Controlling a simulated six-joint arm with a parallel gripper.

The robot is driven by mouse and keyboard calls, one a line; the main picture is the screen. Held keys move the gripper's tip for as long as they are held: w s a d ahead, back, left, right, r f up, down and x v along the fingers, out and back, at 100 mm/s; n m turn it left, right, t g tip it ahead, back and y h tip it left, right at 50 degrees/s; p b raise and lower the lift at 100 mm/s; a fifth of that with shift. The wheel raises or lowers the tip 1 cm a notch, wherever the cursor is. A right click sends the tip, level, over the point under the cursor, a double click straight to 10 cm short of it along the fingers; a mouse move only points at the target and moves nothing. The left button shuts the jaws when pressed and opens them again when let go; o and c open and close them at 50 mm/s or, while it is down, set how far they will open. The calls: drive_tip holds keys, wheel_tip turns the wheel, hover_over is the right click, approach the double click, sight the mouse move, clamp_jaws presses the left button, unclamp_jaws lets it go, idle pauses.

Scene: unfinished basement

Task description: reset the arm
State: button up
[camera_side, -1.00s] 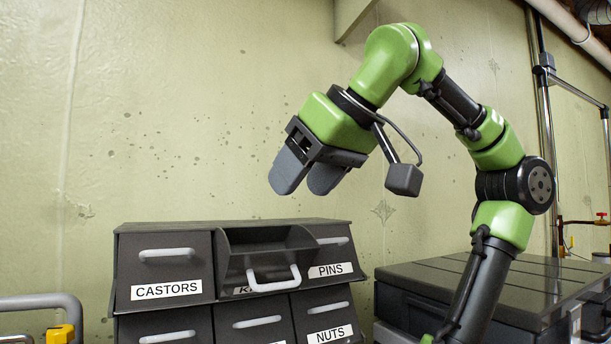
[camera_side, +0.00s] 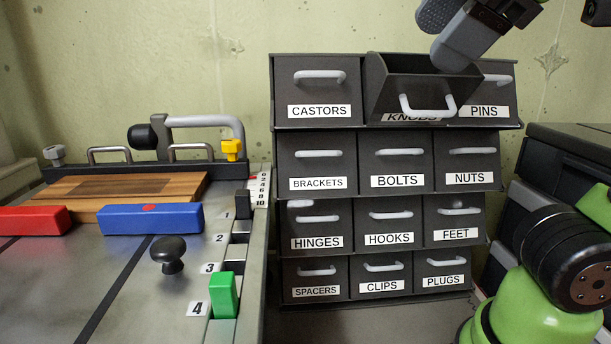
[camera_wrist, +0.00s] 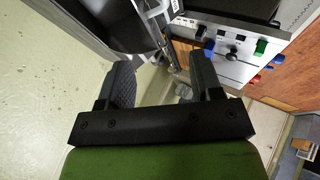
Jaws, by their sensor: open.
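My gripper (camera_side: 445,40) is at the top of the side view, above and in front of the drawer cabinet, partly cut off by the frame edge. Its two grey fingers are apart with nothing between them; the open gripper (camera_wrist: 165,85) also shows in the wrist view. The KNOBS drawer (camera_side: 420,92) in the top row is pulled out and tilted, its white handle facing the camera. One fingertip overlaps the drawer's upper edge in the side view; I cannot tell whether they touch. The other drawers of the cabinet (camera_side: 272,110) look shut.
A workbench with a metal top stands left of the cabinet, carrying a wooden board (camera_side: 120,190), a red block (camera_side: 32,220), a blue block (camera_side: 150,218), a black knob (camera_side: 171,254) and a green slider (camera_side: 224,296). A dark case (camera_side: 570,150) stands at the right.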

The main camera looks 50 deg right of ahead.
wheel_tip(320, 180, down, 13)
drive_tip(key=a+m+y, duration=0.2)
drive_tip(key=m+y, duration=0.1)
drive_tip(key=m, duration=1)
drive_tip(key=shift+s+y, duration=0.2)
drive_tip(key=shift+y, duration=0.2)
drive_tip(key=shift+f, duration=0.1)
idle(0.6)
